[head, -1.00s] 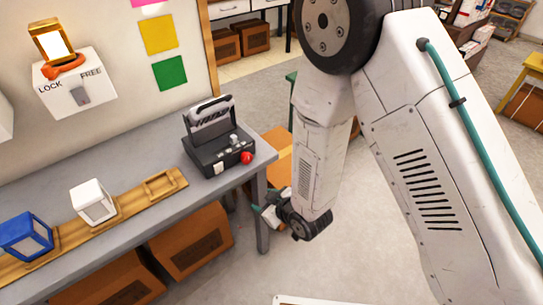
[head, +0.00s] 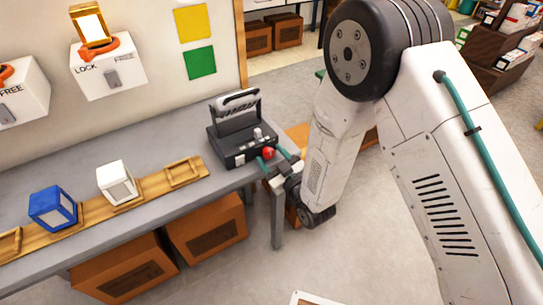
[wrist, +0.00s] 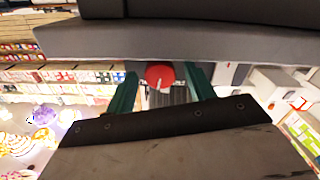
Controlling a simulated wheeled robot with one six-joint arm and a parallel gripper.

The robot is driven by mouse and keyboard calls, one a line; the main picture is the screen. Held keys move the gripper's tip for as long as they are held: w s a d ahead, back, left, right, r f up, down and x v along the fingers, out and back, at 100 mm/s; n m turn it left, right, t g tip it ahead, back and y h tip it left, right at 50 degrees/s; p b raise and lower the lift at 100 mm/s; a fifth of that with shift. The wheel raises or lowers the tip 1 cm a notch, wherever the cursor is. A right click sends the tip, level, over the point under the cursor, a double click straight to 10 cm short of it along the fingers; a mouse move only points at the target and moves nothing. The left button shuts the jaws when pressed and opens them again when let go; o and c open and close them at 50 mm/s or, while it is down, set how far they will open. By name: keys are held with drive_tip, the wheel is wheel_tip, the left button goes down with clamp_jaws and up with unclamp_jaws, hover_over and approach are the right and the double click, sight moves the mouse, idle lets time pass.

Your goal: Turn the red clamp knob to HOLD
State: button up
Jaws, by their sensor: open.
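The red clamp knob (head: 269,152) sits on the front right of a black clamp device (head: 226,150) at the right end of the bench. In the wrist view the knob (wrist: 159,75) shows as a red disc with a pale mark. My gripper (head: 271,158) is at the knob, its teal fingers apart. In the wrist view the gripper (wrist: 161,80) has one finger on each side of the knob, with a gap visible on both sides. I cannot read a HOLD label or tell which setting the knob is at.
The grey bench (head: 150,155) carries a wooden rail (head: 150,190) with a white lantern (head: 115,180) and a blue lantern (head: 52,208). White LOCK/FREE boxes (head: 107,75) hang on the wall. Brown crates (head: 207,233) stand below.

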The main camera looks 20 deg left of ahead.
drive_tip(key=shift+w+a, duration=0.2)
drive_tip(key=shift+a, duration=0.05)
drive_tip(key=c, duration=1)
drive_tip(key=shift+m, duration=0.3)
drive_tip(key=m, duration=0.2)
drive_tip(key=shift+m, duration=2.4)
